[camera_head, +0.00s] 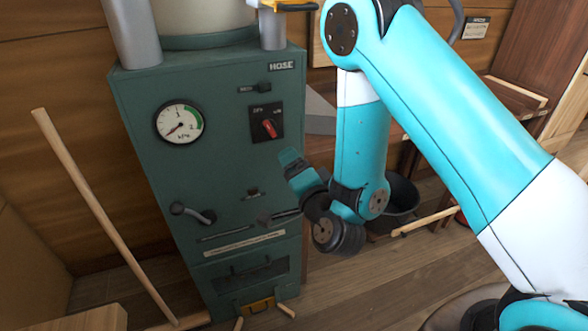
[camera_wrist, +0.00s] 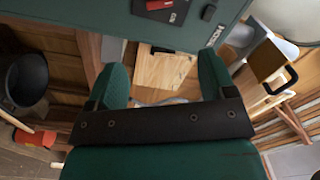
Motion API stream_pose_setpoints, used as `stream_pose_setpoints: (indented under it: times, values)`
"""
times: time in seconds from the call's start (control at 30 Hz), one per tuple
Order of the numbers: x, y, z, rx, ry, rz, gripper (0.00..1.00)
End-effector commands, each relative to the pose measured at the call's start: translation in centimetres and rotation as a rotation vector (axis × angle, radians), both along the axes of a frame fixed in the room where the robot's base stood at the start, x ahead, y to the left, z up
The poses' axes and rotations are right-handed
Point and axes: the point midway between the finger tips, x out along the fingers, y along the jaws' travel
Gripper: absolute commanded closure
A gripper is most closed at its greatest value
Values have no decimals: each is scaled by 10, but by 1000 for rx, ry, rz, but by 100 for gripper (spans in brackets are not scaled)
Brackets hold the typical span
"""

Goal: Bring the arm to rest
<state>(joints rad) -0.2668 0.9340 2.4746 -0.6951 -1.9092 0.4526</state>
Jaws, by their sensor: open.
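My arm reaches in from the right in the head view, bent down at the elbow, with its wrist in front of the green cabinet (camera_head: 230,140). My gripper (camera_head: 291,170) is beside the cabinet's right front, below the red switch (camera_head: 269,128). In the wrist view my gripper (camera_wrist: 162,78) shows two green fingers spread apart with nothing between them. The cabinet (camera_wrist: 110,12) also shows along the top there. Whether the gripper touches the cabinet cannot be told.
The cabinet has a round gauge (camera_head: 180,121) and a lever (camera_head: 193,213). A wooden pole (camera_head: 105,215) leans at the left. A black bucket (camera_head: 401,196) stands on the floor behind my forearm; it also shows in the wrist view (camera_wrist: 27,80). Floor at lower middle is mostly clear.

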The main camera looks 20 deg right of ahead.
Motion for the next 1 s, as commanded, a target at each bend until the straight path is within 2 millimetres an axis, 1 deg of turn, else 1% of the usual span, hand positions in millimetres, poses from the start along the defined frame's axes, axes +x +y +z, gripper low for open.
stream_pose_setpoints:
  times: [0.23, 0.33, 0.37, 0.47, 0.57, 0.6, 0.67, 0.7, 0.77, 0.8, 0.87, 0.9, 0.97, 1.0]
  values:
    - [0, 0, 1, -1, 1, 3, 23]
    - [3, 8, 6, -11, 17, 43, 23]
    - [4, 13, 10, -17, 27, 68, 23]
    - [6, 35, 24, -61, 81, 193, 23]
    - [-1, 61, 43, -137, 150, 359, 23]
    - [-6, 70, 49, -175, 180, 427, 23]
    - [-17, 83, 59, -234, 220, 534, 23]
    - [-25, 89, 66, -279, 247, 599, 23]
    - [-40, 96, 75, -348, 289, 695, 23]
    - [-52, 99, 80, -398, 318, 757, 23]
    - [-70, 101, 87, -474, 360, 847, 23]
    - [-83, 100, 92, -526, 391, 906, 23]
    - [-104, 97, 98, -607, 437, 990, 23]
    - [-119, 93, 102, -661, 469, 1043, 23]
